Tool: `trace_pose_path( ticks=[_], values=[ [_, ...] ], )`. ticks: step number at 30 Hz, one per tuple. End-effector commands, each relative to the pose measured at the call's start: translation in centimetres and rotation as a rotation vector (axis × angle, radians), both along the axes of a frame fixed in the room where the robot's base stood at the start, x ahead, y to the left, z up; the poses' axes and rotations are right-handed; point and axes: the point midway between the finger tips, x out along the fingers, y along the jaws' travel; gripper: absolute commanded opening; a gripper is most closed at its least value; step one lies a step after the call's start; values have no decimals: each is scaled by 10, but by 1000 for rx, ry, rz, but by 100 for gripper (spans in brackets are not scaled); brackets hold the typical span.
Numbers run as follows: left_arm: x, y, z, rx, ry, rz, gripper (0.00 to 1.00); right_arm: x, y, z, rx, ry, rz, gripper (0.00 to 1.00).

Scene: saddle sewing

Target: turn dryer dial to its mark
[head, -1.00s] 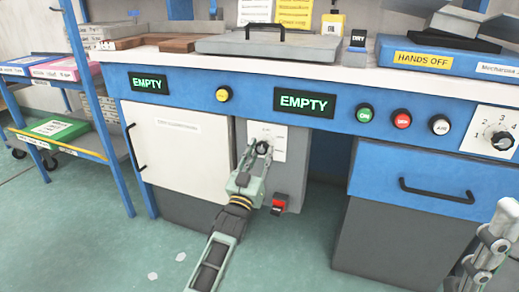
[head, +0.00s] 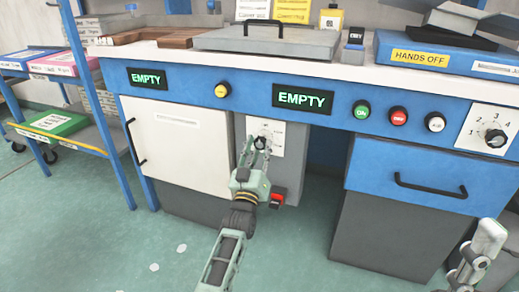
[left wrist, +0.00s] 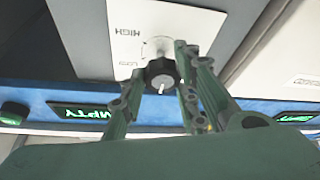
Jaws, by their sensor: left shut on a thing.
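The dryer dial (left wrist: 161,72) is a small dark knob on a white plate (head: 276,136) on the grey panel under the worktop. The plate also shows in the left wrist view (left wrist: 165,28), with the word HIGH upside down. A pale pointer on the knob points down in that view. My left gripper (head: 260,146) is at the dial, its fingers (left wrist: 160,90) shut on the knob; they partly hide it in the head view. Part of my right arm (head: 484,250) shows at the lower right; its jaws cannot be made out.
A red switch (head: 278,197) sits just below the dial's plate. A white cabinet door (head: 180,140) is to the left, a blue drawer (head: 410,175) to the right. A second dial (head: 496,138) is at the far right.

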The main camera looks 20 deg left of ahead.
Motion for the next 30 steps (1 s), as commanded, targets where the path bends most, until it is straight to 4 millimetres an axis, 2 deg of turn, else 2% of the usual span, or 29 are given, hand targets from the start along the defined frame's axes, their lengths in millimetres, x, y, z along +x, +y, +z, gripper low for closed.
trace_pose_path(
  ticks=[1,2,6,20,25,30],
  values=[
    [0,-8,-6,-1,10,-11,3,0,0,0,0,0,0,40],
    [0,-8,-6,-1,10,-11,31,0,0,0,0,0,0,40],
    [0,-7,-5,-1,11,-10,43,0,0,0,0,0,0,40],
    [-2,-3,-4,0,6,-5,44,0,-1,0,1,-1,-1,40],
    [-20,-5,-12,0,7,-4,44,0,0,0,1,-1,-1,40],
    [-52,-9,-25,-1,8,-6,44,0,0,0,1,-1,-1,40]
  ],
)
